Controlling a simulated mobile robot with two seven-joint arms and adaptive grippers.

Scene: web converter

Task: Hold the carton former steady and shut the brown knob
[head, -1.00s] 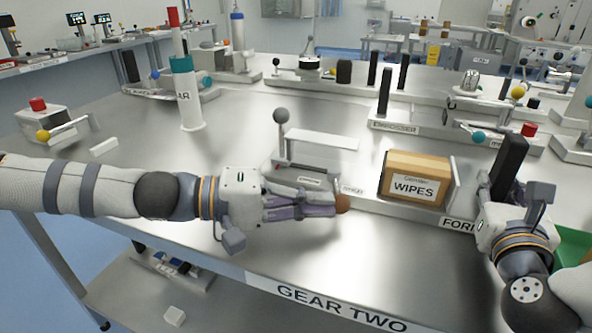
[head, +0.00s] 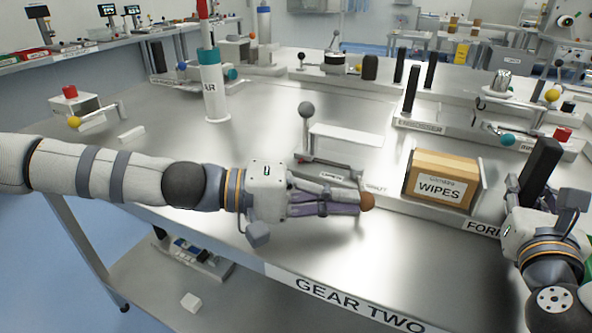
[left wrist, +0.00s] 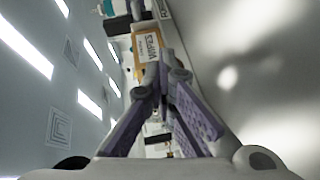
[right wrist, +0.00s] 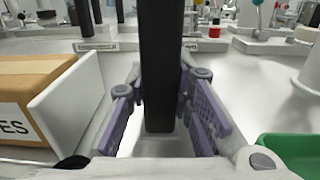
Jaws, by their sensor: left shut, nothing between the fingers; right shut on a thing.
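The carton former is the long grey base with the FORMER label (head: 481,227), carrying a carton marked WIPES (head: 441,181) and a black upright post (head: 541,168). My right gripper (head: 520,195) is shut on the black post, which also stands between its fingers in the right wrist view (right wrist: 162,65). The brown knob (head: 367,201) is at the left end of the former's front side. My left gripper (head: 358,204) is shut and empty, with its fingertips at the knob. I cannot tell whether they touch. In the left wrist view the closed fingers (left wrist: 165,70) hide the knob.
A lever with a grey ball (head: 306,110) stands behind my left gripper. A green bin (right wrist: 290,152) is right of my right gripper. The table's front edge carries a GEAR TWO label (head: 360,305). The table left of the AIR cylinder (head: 215,95) is mostly clear.

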